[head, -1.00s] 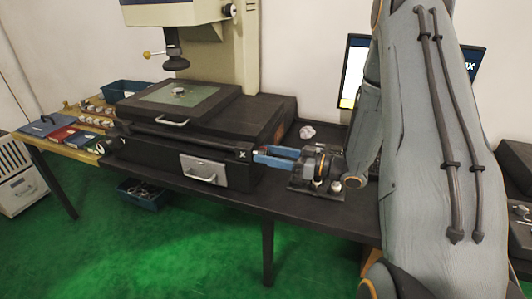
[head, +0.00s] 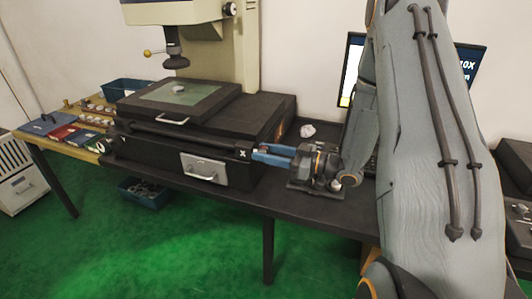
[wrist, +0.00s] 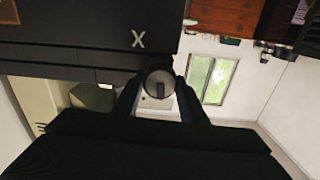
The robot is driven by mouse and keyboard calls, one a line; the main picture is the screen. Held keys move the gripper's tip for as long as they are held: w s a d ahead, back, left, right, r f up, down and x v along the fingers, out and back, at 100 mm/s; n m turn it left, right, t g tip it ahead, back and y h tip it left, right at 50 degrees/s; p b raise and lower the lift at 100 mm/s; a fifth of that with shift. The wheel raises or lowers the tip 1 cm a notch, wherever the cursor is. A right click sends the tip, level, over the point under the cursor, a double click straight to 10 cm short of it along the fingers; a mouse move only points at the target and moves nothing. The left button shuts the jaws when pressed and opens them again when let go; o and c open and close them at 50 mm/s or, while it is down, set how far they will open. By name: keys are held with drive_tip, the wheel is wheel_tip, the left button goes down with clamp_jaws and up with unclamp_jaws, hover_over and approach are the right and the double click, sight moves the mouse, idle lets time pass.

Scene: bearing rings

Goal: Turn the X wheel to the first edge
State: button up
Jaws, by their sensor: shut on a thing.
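The X wheel (wrist: 159,84) is a round grey knob with a dark slot, seen end-on in the wrist view, just below the white X mark (wrist: 138,39) on the dark stage side. My gripper (wrist: 158,92) is shut on the wheel, one finger on each side. In the head view, my gripper's blue fingers (head: 272,154) point left at the stage's right end beside the X mark (head: 242,153); the wheel itself is mostly hidden there. A small metal ring (head: 179,88) lies on the stage's glass plate (head: 163,94), near the lens head (head: 176,61).
A monitor (head: 350,70), partly hidden by my arm, stands behind it. A crumpled white thing (head: 307,131) lies on the dark table (head: 225,190). Parts and trays cover the wooden table (head: 75,150) at left. A blue bin (head: 145,193) sits below.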

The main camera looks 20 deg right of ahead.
drive_tip(key=shift+n, duration=0.9)
drive_tip(key=o, duration=1.1)
drive_tip(key=shift+c, duration=0.2)
drive_tip(key=shift+s+d, duration=0.1)
drive_tip(key=b+v, duration=0.1)
drive_tip(key=v, duration=0.6)
drive_tip(key=shift+s+d, duration=0.2)
drive_tip(key=shift+d, duration=0.05)
